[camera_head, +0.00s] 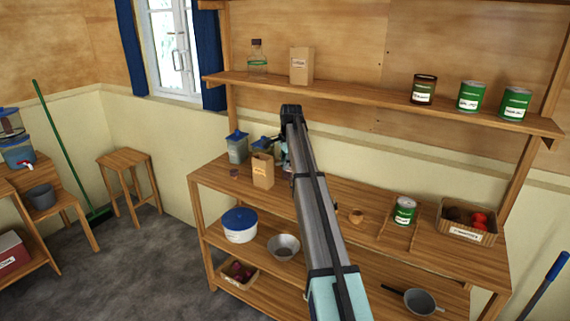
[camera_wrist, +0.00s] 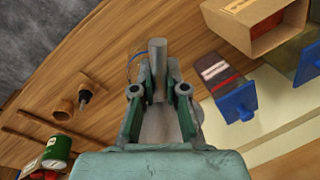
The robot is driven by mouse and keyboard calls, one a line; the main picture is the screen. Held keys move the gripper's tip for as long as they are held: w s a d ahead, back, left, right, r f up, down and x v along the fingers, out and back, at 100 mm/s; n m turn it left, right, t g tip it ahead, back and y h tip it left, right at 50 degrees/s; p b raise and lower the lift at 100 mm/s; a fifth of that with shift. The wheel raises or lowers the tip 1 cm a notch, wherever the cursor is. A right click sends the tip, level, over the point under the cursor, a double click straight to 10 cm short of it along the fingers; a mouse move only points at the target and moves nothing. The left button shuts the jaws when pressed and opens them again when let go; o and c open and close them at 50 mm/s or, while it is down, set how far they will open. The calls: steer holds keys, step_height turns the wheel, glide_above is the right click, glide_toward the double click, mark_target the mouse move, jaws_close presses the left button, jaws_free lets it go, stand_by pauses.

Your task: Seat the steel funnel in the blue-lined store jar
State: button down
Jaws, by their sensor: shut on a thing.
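My gripper (camera_wrist: 158,92) is shut on the steel funnel; its grey spout (camera_wrist: 157,58) stands up between the fingers and its wider pale body (camera_wrist: 158,127) shows below them. In the head view my gripper (camera_head: 284,150) is over the left part of the worktop, mostly hidden by my arm. Two jars with blue lids stand there: one at the left (camera_head: 237,148), one partly behind a paper bag (camera_head: 262,145). The wrist view shows a jar with dark contents (camera_wrist: 220,77) and a greenish jar (camera_wrist: 291,52), both apart from the funnel. I cannot tell which is the blue-lined one.
The paper bag (camera_head: 263,171) stands close to the jars. An upper shelf (camera_head: 370,97) with cans runs above. Some bare worktop (camera_head: 335,187) lies near my arm.

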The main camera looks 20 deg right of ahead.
steer(key=c, duration=1.1)
jaws_free()
steer(key=r, duration=0.4)
steer(key=s+r, duration=0.1)
steer(key=r, duration=0.3)
steer(key=s+r, duration=0.1)
steer(key=r, duration=0.2)
steer(key=shift+s+d+r, duration=0.15)
steer(key=shift+d+r, duration=0.05)
steer(key=shift+r, duration=0.2)
steer(key=shift+s+f, duration=0.1)
